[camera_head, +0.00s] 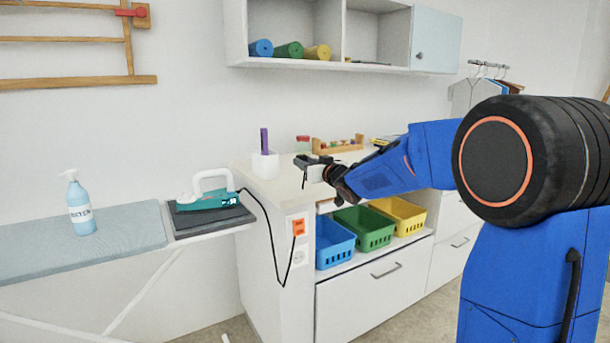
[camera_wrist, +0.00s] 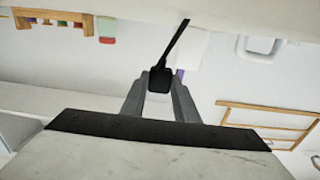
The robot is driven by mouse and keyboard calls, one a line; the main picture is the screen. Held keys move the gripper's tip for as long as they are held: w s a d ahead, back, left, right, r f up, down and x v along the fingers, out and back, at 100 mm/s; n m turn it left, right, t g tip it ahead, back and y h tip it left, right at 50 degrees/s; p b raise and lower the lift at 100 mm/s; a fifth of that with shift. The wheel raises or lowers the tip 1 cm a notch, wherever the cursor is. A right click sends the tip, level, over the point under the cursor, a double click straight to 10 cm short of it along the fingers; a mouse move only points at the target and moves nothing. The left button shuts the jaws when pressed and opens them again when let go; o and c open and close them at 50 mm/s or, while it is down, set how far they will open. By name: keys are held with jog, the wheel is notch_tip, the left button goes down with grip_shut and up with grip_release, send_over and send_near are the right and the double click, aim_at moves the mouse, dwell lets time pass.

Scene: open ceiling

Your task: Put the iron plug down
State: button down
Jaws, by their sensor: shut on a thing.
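The iron plug (camera_wrist: 160,79) is a small black block with a black cord. In the wrist view my gripper (camera_wrist: 159,88) is shut on it, with the plug between the fingertips. In the head view my gripper (camera_head: 307,162) is over the white countertop (camera_head: 280,187), and a short piece of cord hangs below it. The plug itself is too small there to make out clearly. The teal and white iron (camera_head: 207,193) rests on a dark pad on the ironing board (camera_head: 110,240). Its black cord loops down beside the cabinet.
A white cup (camera_head: 265,165) with a purple item stands left of my gripper. A wooden rack (camera_head: 338,145) with coloured pieces is behind it. An orange fitting (camera_head: 299,227) and a white socket (camera_head: 299,256) are on the cabinet's side. A spray bottle (camera_head: 80,207) stands on the board.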

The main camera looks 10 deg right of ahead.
jog(key=shift+f, duration=1.8)
jog(key=shift+f, duration=0.6)
jog(key=c, duration=1.4)
grip_release()
